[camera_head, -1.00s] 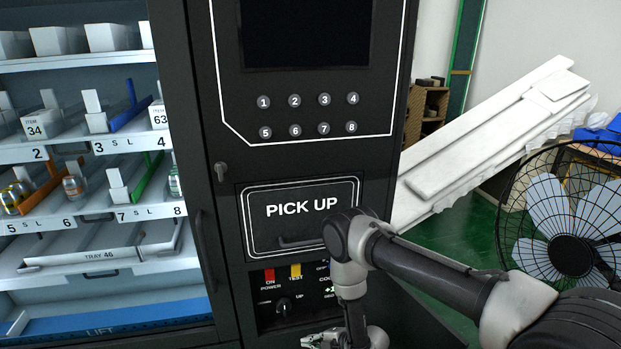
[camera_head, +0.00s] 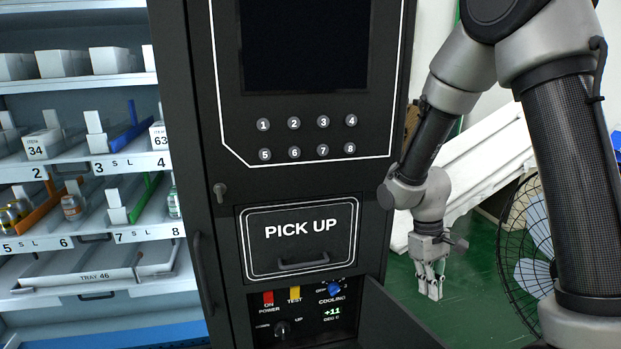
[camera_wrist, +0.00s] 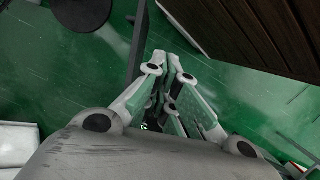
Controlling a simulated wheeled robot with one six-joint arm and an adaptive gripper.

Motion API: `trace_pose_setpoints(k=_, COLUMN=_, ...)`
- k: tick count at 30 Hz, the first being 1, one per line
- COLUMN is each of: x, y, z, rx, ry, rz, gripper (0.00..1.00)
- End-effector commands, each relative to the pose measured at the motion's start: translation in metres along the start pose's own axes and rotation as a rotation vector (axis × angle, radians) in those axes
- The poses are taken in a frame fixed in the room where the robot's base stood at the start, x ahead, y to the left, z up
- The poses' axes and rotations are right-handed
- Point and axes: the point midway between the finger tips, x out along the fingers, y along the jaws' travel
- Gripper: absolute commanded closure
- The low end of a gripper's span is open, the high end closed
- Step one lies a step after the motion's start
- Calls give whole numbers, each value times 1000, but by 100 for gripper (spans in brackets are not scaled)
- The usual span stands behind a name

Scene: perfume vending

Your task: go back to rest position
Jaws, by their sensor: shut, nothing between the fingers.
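My gripper (camera_head: 430,284) hangs with its fingers pointing down over the green floor, to the right of the black vending machine. It is shut and empty. In the wrist view my gripper (camera_wrist: 172,62) shows its fingers together, with green floor beyond them. The vending machine (camera_head: 225,110) carries a PICK UP hatch (camera_head: 301,250), which is closed. Below the hatch, the control panel (camera_head: 300,315) shows a red and a yellow label, a blue knob and a +11 display.
A fan (camera_head: 530,260) stands at the right, partly hidden by my arm. White panels (camera_head: 480,160) lean behind my arm. An open dark flap (camera_head: 395,320) juts out beside the control panel. Shelves with bottles (camera_head: 71,207) and boxes (camera_head: 62,63) fill the left.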

Motion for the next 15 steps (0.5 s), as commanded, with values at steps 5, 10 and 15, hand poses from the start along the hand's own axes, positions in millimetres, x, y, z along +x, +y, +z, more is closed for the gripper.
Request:
trace_pose_setpoints(k=5, x=-69, y=6, z=75, rx=172, ry=32, rz=-31, gripper=100)
trace_pose_setpoints(k=10, x=-113, y=4, z=136, rx=279, ry=122, rz=-55, gripper=100)
trace_pose_setpoints(k=15, x=-147, y=6, z=178, rx=356, ry=308, rz=-51, gripper=100)
